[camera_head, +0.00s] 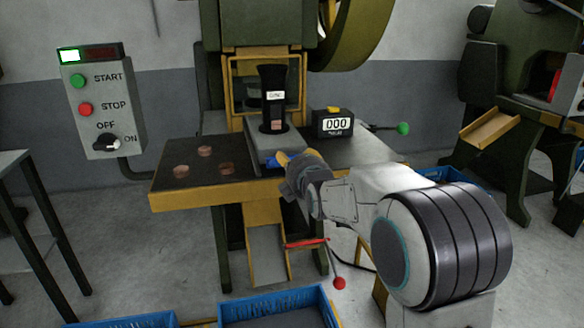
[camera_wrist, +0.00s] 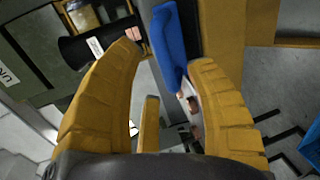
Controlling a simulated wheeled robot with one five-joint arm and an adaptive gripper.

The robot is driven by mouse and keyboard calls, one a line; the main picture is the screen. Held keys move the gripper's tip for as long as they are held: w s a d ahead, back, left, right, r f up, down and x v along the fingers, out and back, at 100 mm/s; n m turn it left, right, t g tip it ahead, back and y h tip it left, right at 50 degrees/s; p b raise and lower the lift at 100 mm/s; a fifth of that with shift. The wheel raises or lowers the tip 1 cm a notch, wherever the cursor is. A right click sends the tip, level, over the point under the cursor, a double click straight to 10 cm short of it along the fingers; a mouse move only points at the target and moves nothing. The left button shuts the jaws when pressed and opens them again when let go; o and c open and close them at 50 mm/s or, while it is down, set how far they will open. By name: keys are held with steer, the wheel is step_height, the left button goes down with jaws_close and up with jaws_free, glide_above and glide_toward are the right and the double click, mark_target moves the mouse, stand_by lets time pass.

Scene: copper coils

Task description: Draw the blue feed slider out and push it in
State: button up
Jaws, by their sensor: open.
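The blue feed slider (camera_head: 271,161) shows as a small blue piece at the front of the press table, partly hidden by my gripper (camera_head: 284,158).
A black funnel-shaped holder (camera_head: 272,88) stands behind the slider. Copper coils (camera_head: 205,151) lie on the dark table top (camera_head: 168,187) to the left. A counter reading 000 (camera_head: 332,122) and a green-knobbed lever (camera_head: 402,128) are to the right. Blue crates (camera_head: 322,308) sit below.

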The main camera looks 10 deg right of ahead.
steer(key=shift+b+x, duration=0.85)
steer(key=shift+x, duration=1.3)
steer(key=shift+c, duration=0.3)
jaws_close()
